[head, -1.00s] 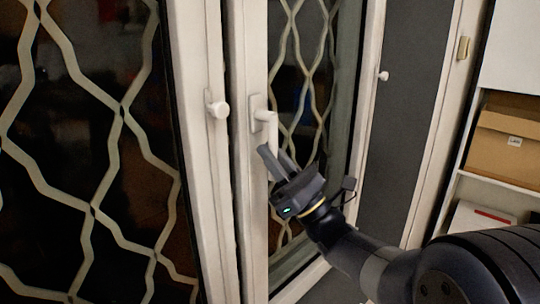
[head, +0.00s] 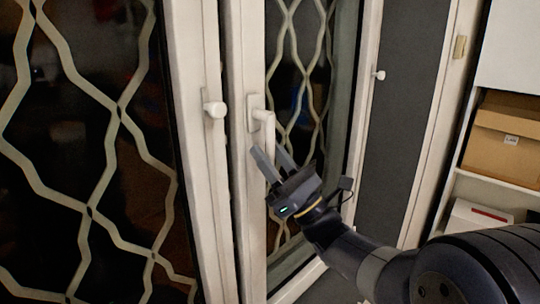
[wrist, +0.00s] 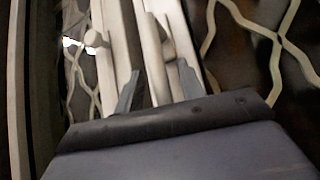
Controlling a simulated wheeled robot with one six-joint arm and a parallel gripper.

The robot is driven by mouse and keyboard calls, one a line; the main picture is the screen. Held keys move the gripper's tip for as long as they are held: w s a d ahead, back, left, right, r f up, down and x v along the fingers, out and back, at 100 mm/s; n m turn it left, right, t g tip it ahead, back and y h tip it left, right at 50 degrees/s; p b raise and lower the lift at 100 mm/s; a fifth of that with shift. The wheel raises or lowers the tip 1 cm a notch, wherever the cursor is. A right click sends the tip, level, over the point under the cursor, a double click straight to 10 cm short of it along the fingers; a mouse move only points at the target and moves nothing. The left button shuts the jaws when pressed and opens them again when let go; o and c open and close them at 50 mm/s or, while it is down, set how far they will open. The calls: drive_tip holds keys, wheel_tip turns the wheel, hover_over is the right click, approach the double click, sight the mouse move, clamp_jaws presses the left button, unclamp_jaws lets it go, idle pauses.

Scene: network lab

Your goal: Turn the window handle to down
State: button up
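The window handle (head: 262,116) is white and sits on a plate on the white window frame. Its lever points down in the head view. My gripper (head: 266,150) is at the lower part of the lever, with its dark fingers pointing up and left. In the wrist view the fingers of my gripper (wrist: 158,88) are spread, and the lever of the handle (wrist: 153,55) runs between them with gaps on both sides. Contact cannot be made out. The lever's lower end is partly hidden by the fingers in the head view.
A white knob (head: 215,109) sits on the neighbouring frame just left of the handle. Glass with a wavy grille (head: 105,150) is on the left. Shelves with a cardboard box (head: 505,135) stand at the right.

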drive_tip(key=b+v, duration=0.3)
drive_tip(key=v, duration=0.7)
drive_tip(key=shift+s+d+f, duration=0.2)
drive_tip(key=shift+f, duration=0.15)
drive_tip(key=p+x, duration=0.3)
drive_tip(key=x, duration=0.8)
drive_tip(key=shift+r, duration=0.15)
drive_tip(key=shift+w+d+n+g, duration=0.25)
drive_tip(key=shift+n+g, duration=0.15)
drive_tip(key=shift+n, duration=0.2)
drive_tip(key=shift+s+f+m, duration=0.15)
drive_tip(key=shift+f+m, duration=0.05)
drive_tip(key=shift+m, duration=0.1)
